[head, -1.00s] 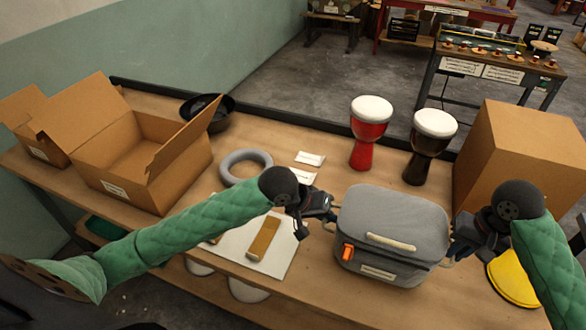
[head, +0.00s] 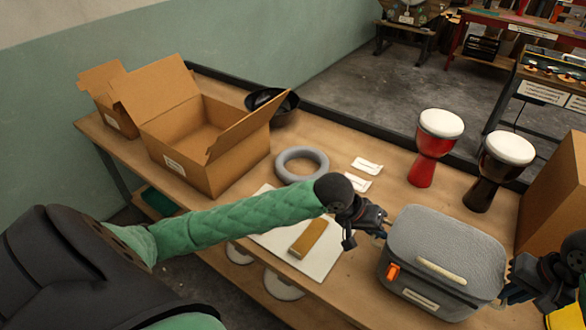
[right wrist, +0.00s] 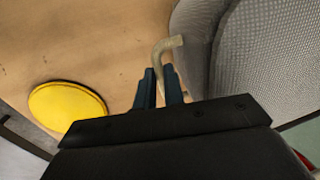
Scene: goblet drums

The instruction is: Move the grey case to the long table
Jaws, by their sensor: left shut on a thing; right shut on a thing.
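The grey case (head: 445,250) is a soft box with a pale top handle, an orange tag and a label on its front. It is upright over the front right of the wooden table (head: 350,300); I cannot tell whether its base touches the top. My left gripper (head: 383,229) is shut at the case's left side, on a side handle mostly hidden by the fingers. My right gripper (head: 506,291) is shut on the pale right side handle, which shows between its fingers (right wrist: 162,78) in the right wrist view.
A red drum (head: 434,150) and a dark drum (head: 496,172) stand behind the case. A cardboard box (head: 555,205) is at right, an open one (head: 215,160) at left. A grey ring (head: 302,152) and a yellow disc (right wrist: 68,103) lie nearby. Other tables stand beyond the grey floor.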

